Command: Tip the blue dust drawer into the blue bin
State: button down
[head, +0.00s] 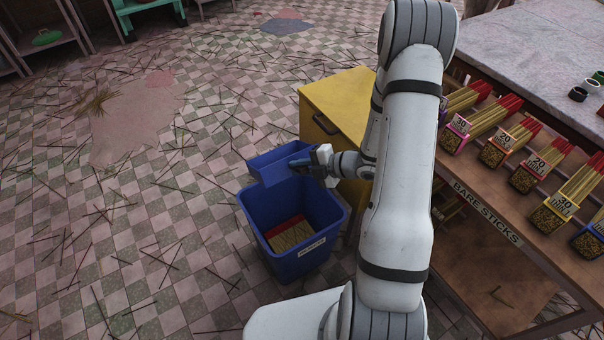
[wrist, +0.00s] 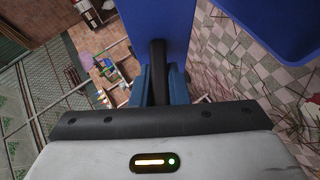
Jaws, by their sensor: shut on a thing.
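The blue dust drawer (head: 272,165) is held up over the far side of the blue bin (head: 300,262). My gripper (head: 302,162) is at the drawer's right end, shut on its dark handle (wrist: 158,65). In the wrist view, the drawer (wrist: 155,20) fills the top middle beyond the fingers, and the blue bin (wrist: 270,22) shows at the top right. The wrist view is rolled sideways, so the drawer looks turned with my gripper. The drawer's inside is hard to make out. Red and tan material lies in the bottom of the bin, which stands upright.
A yellow cabinet (head: 340,95) with a dark handle stands right behind the bin. A bench with bare sticks in labelled holders (head: 480,125) is at the right. The checkered floor (head: 130,215) at the left is open, with scattered sticks.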

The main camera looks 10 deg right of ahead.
jog(key=shift+r+n+t+y+b, duration=0.4)
jog(key=shift+n+t+y+b, duration=0.4)
jog(key=shift+b, duration=2.35)
jog(key=shift+r+n+t+y+b, duration=0.35)
jog(key=shift+n+t+y+b, duration=0.4)
jog(key=shift+b, duration=2.35)
jog(key=shift+r+t+y, duration=0.25)
jog(key=shift+r+t, duration=0.05)
jog(key=shift+t, duration=0.05)
